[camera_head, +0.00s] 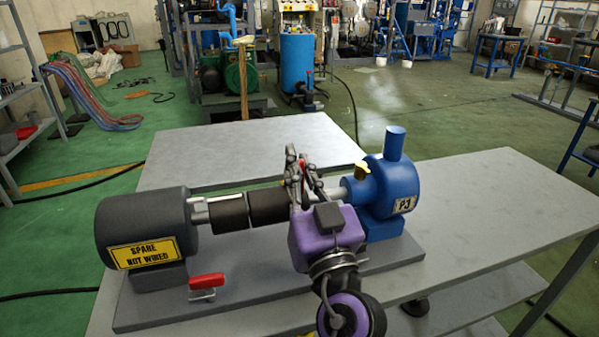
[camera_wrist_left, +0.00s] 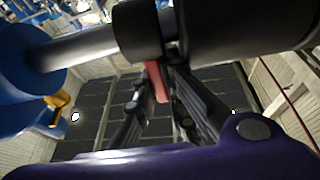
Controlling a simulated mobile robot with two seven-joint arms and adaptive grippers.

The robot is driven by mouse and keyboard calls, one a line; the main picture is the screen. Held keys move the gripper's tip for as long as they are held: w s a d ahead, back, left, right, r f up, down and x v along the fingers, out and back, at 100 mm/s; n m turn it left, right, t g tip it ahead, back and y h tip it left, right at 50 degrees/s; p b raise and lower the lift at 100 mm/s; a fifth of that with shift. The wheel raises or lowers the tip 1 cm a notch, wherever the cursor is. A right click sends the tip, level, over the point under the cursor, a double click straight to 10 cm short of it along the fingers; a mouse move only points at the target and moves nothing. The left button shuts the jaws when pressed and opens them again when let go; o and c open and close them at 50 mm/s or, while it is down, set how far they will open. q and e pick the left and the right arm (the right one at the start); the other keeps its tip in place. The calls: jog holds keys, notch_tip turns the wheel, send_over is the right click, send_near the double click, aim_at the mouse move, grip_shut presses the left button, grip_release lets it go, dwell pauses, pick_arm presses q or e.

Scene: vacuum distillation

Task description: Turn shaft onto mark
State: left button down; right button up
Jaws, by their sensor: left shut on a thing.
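A black motor (camera_head: 146,228) with a yellow "SPARE NOT WIRED" plate and a blue pump (camera_head: 392,185) marked P3 sit on a grey base plate (camera_head: 240,306). A grey shaft (camera_wrist_left: 85,46) with a dark coupling (camera_head: 229,211) runs between them. A yellow pointer (camera_head: 362,168) is on the pump's shaft side; it also shows in the wrist view (camera_wrist_left: 58,102). My purple left gripper (camera_head: 303,168) is at the shaft's pump end, its fingers closed around a narrow red piece (camera_wrist_left: 157,82) beside the coupling. Where the red piece attaches is hidden. My right gripper is out of view.
The plate lies on a grey table (camera_head: 500,200); the table top behind the shaft (camera_head: 230,150) is bare. Racks, blue machines and a blue drum (camera_head: 297,62) stand farther back.

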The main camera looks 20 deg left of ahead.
pick_arm(q)
jog(key=shift+r, duration=0.1)
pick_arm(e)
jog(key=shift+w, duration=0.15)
pick_arm(q)
jog(key=c, duration=1.8)
grip_release()
jog(key=shift+c, duration=0.2)
jog(key=shift+o, duration=0.2)
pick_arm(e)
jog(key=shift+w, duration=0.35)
pick_arm(q)
jog(key=shift+s+d+f, duration=0.15)
jog(key=shift+s+f, duration=0.1)
jog(key=v, duration=1.1)
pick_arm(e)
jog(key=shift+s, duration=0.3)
pick_arm(q)
jog(key=shift+s+d, duration=0.15)
